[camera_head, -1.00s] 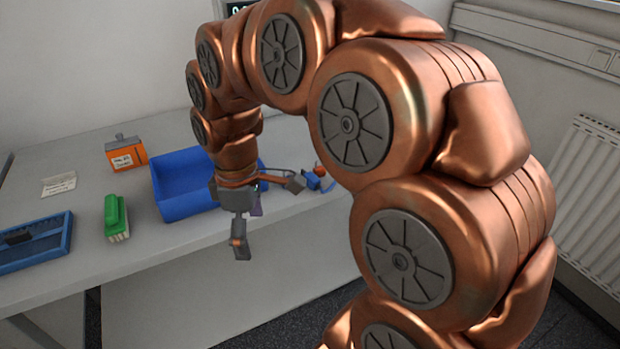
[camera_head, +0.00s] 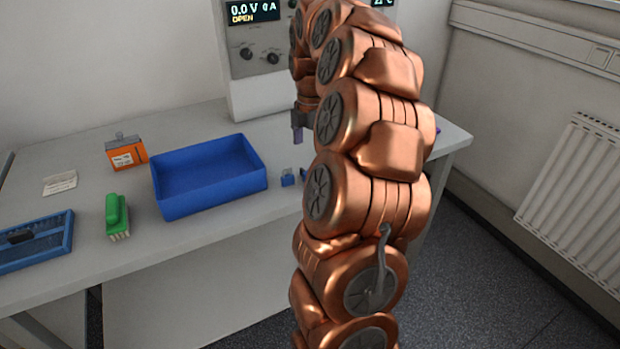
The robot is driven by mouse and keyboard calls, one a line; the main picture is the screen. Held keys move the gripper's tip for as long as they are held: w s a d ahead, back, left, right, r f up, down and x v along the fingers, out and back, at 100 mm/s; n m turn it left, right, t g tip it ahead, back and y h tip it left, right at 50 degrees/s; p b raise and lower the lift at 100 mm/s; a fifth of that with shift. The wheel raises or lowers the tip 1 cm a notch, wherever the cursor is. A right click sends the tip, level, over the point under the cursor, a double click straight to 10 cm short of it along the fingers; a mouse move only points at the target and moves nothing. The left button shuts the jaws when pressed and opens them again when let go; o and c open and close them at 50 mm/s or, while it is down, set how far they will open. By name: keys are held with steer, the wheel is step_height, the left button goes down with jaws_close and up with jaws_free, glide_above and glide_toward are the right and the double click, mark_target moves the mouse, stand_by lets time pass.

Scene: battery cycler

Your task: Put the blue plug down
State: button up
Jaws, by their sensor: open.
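A small blue plug (camera_head: 288,179) sits on the table just right of the blue tray, apart from it. Another small blue piece (camera_head: 303,174) shows right beside it, mostly hidden behind my arm. My gripper (camera_head: 299,124) is farther back, above the table, in front of the grey instrument. It is small and partly covered by my arm. It is open and apart from the blue plug. A purple bit (camera_head: 298,137) shows just below the gripper; I cannot tell whether they touch.
The blue tray (camera_head: 165,199) looks empty. The grey instrument (camera_head: 262,85) stands at the back. My arm hides the table's right part.

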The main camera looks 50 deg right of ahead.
mark_target(308, 171)
steer(key=shift+w+a+f+p, duration=0.15)
steer(key=shift+f+p, duration=0.2)
steer(key=shift+f, duration=1.35)
steer(key=shift+w+a+f+p, duration=0.15)
steer(key=shift+f+p, duration=0.15)
steer(key=shift+f, duration=1.4)
steer(key=shift+s, duration=0.1)
steer(key=c, duration=1.4)
steer(key=shift+o, duration=0.2)
steer(key=shift+r, duration=0.1)
